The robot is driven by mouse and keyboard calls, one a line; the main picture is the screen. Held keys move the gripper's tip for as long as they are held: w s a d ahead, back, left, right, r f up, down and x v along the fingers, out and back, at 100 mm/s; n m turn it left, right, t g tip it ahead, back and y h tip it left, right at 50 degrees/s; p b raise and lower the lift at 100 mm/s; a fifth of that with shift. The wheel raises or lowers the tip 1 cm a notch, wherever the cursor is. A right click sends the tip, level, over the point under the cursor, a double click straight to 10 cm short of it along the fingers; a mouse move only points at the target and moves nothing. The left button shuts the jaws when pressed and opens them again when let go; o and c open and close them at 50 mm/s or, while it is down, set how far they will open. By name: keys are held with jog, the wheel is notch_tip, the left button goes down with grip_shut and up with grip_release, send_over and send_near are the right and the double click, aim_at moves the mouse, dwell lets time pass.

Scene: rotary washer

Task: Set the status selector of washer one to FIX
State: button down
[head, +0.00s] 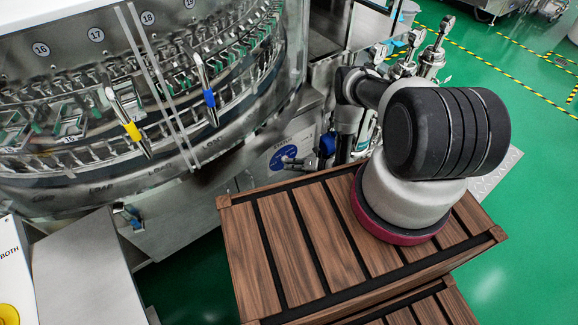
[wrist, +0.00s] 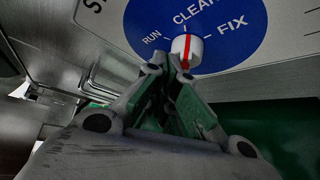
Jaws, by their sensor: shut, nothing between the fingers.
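The status selector (wrist: 187,51) is a white knob with a red stripe, on a blue round dial (wrist: 135,18) marked RUN, CLEAN and FIX. The stripe points about straight up, toward CLEAN. FIX (wrist: 232,25) is to the knob's upper right, RUN to its left. My gripper (wrist: 168,68) is shut and empty. Its fingertips are right at the knob's lower left edge in the wrist view; I cannot tell whether they touch it.
The round washer (head: 100,100) fills the upper left, with a yellow-marked and a blue-marked handle. A metal box (head: 85,265) stands at lower left. Green floor is open at right.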

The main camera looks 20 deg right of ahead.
jog(key=shift+w+d, duration=0.1)
jog(key=shift+d, duration=0.2)
jog(key=shift+d+m+y, duration=0.2)
jog(key=shift+m+y, duration=0.5)
jog(key=shift+m, duration=0.1)
jog(key=shift+w+r, duration=0.1)
